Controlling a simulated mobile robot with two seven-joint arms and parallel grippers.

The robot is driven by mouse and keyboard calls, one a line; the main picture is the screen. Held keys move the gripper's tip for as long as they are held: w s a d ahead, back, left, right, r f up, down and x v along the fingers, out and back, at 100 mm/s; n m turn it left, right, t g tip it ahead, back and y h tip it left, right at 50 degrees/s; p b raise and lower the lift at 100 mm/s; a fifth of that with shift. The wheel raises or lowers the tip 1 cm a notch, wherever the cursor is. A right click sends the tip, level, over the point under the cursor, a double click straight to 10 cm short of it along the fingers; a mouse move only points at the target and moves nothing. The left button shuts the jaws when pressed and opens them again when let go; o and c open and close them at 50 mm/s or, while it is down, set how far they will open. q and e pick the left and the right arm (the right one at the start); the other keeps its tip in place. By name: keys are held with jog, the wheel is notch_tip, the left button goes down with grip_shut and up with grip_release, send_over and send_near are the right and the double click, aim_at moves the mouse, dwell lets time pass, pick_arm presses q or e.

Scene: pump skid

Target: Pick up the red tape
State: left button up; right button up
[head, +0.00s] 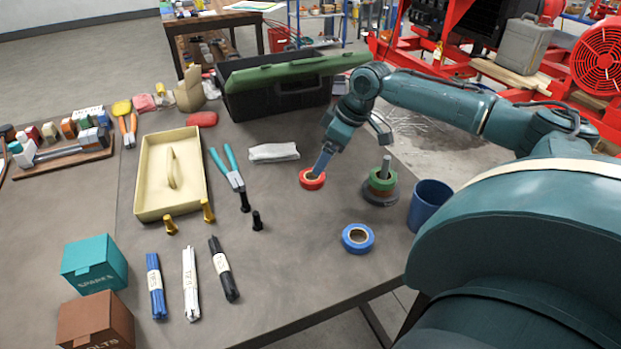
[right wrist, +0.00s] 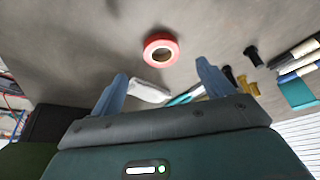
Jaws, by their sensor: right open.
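The red tape (head: 312,183) is a small roll lying flat on the grey table, near its middle. My right gripper (head: 321,165) comes in from the right, and its fingertips overlap the back of the roll in the head view. In the right wrist view the red tape (right wrist: 161,50) lies beyond the two blue fingers of my right gripper (right wrist: 163,72), roughly centred between them and apart from them. The right gripper is open and empty. My left gripper is not in view.
A white cloth (head: 273,152) lies left of the red tape. A blue tape roll (head: 358,238) lies nearer the front edge. A green roll (head: 382,181) sits on a post at right, beside a blue cup (head: 430,204). A black toolbox (head: 275,98) stands behind.

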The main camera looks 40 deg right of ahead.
jog(key=x, duration=0.7)
jog(key=shift+w+a, duration=0.15)
jog(key=shift+a, duration=0.05)
jog(key=shift+c, duration=0.3)
jog(key=c, duration=0.9)
